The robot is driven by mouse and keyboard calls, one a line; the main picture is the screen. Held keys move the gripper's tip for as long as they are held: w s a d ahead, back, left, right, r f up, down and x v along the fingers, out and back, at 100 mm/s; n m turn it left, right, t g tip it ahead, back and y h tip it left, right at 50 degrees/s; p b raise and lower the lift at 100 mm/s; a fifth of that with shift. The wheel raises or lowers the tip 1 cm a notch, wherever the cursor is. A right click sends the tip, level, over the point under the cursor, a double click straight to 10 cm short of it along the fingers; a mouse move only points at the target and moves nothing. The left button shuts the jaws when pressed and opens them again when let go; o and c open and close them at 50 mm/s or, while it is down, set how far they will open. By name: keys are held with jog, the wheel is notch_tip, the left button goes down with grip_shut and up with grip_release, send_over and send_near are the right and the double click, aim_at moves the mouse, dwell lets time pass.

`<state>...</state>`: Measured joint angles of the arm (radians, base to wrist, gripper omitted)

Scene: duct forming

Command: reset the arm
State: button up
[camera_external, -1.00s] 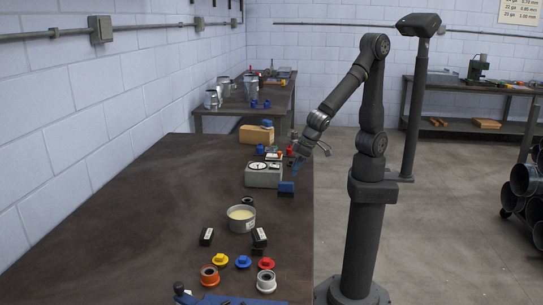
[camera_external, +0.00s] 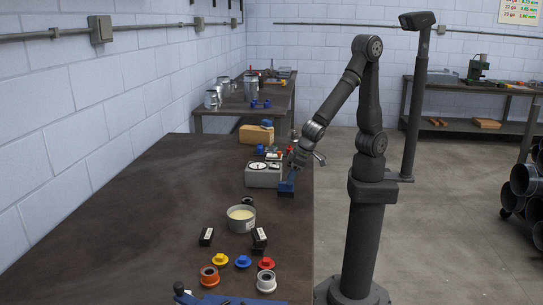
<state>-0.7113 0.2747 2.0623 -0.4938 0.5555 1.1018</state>
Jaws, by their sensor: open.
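My arm stands on its dark column at the right edge of the dark worktable (camera_external: 130,215). Its forearm slopes down to the left. My gripper (camera_external: 291,178) is low over the table's right edge, beside the grey box with round dials (camera_external: 262,176) and just above a small blue block (camera_external: 286,188). The jaws are open. They are small here, and I cannot tell whether they touch the blue block.
A tan box (camera_external: 256,135) sits behind the dial box. A round tin (camera_external: 241,218), black blocks (camera_external: 207,236) and coloured caps (camera_external: 243,262) stand nearer the front. A dark post (camera_external: 415,110) rises right of the arm. The table's left side is clear.

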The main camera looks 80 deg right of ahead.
aim_at(284, 182)
jog(key=shift+x, duration=3.55)
jog(key=shift+s, duration=0.1)
jog(key=shift+r, duration=0.15)
jog(key=v, duration=1.2)
jog(key=x, duration=1.2)
jog(key=shift+f, duration=0.25)
notch_tip(284, 182, up, 5)
jog(key=shift+f, duration=0.25)
jog(key=shift+d+r, duration=0.35)
jog(key=shift+d, duration=0.3)
